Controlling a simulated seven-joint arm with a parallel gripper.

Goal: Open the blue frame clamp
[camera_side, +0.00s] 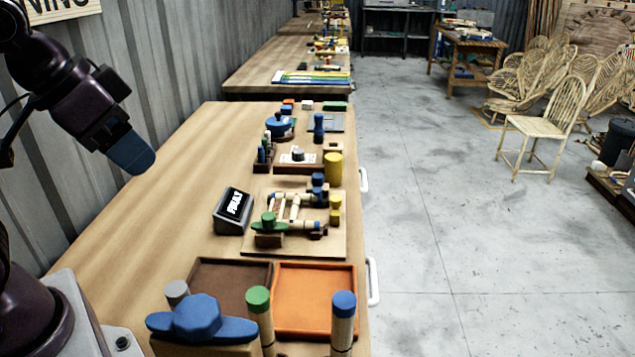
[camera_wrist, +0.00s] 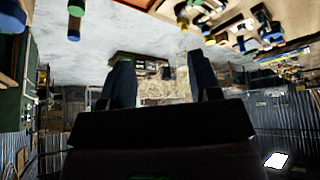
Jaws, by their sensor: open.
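A small rattan frame (camera_side: 292,211) lies on a wooden board (camera_side: 325,245) in the middle of the bench. A blue clamp (camera_side: 318,182) stands at the frame's far right corner, and a green clamp (camera_side: 268,225) at its near left. The blue clamp looks seated at the frame, but I cannot tell whether its jaw is tight. My gripper (camera_side: 132,153) hangs at the upper left, well away from the board and above the bench. In the wrist view, my gripper (camera_wrist: 160,82) has its two fingers apart with nothing between them.
A dark display block (camera_side: 233,209) stands left of the board. Brown (camera_side: 205,268) and orange (camera_side: 315,300) trays lie nearer, with a blue-winged knob (camera_side: 200,318) and green-topped (camera_side: 258,300) and blue-topped (camera_side: 343,305) pegs in front. The bench's left side (camera_side: 170,210) is clear.

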